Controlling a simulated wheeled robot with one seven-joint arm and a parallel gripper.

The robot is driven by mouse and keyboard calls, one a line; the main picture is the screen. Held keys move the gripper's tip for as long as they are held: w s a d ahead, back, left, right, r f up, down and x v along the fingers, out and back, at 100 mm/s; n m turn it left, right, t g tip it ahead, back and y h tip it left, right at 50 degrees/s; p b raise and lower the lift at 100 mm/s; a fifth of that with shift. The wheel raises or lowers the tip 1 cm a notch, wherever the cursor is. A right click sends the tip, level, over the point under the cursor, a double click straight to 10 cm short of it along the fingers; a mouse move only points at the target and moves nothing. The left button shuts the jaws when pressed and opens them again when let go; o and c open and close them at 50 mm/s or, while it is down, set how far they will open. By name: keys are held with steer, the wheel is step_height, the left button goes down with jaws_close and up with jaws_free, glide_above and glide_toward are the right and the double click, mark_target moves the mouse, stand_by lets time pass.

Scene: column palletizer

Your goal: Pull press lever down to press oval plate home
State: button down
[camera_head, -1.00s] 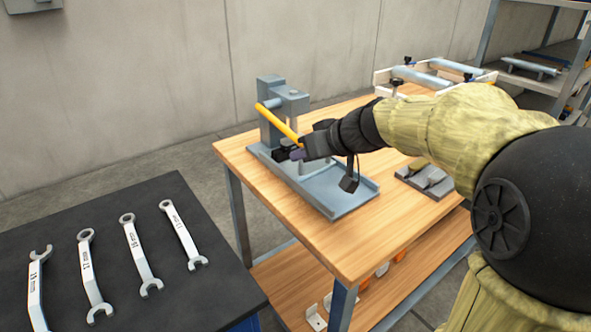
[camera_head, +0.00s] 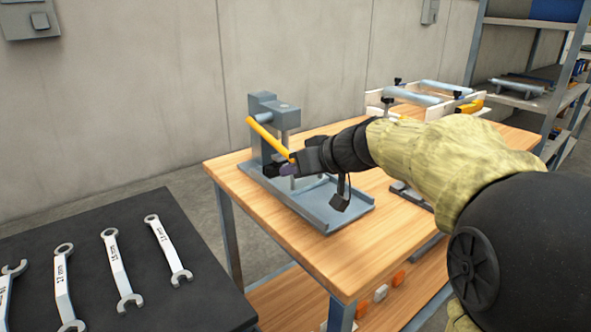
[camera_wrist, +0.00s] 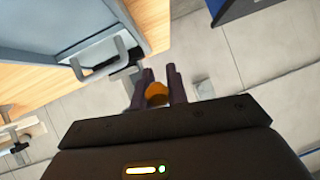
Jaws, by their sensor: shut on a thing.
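The grey press (camera_head: 272,105) stands on the wooden table, its base tray (camera_head: 335,207) reaching toward the front. Its yellow press lever (camera_head: 268,137) slopes down to the right from the press head. My gripper (camera_head: 287,168) is at the lever's lower end. In the wrist view, the lever's orange end (camera_wrist: 157,95) sits between the two dark purple fingers (camera_wrist: 159,80), which are shut on it. I cannot make out the oval plate; the area under the press head is partly hidden by my gripper.
A black-topped table (camera_head: 150,270) with several wrenches (camera_head: 118,268) stands at the left front. A white-sided fixture with grey bars (camera_head: 410,97) sits at the back of the wooden table (camera_head: 345,262). Shelving (camera_head: 535,100) is at the back right.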

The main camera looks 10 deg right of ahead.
steer(key=c, duration=1.4)
jaws_free()
steer(key=shift+f, duration=0.25)
steer(key=shift+r, duration=0.1)
steer(key=p+v, duration=0.2)
steer(key=v, duration=1.5)
steer(key=shift+r, duration=0.25)
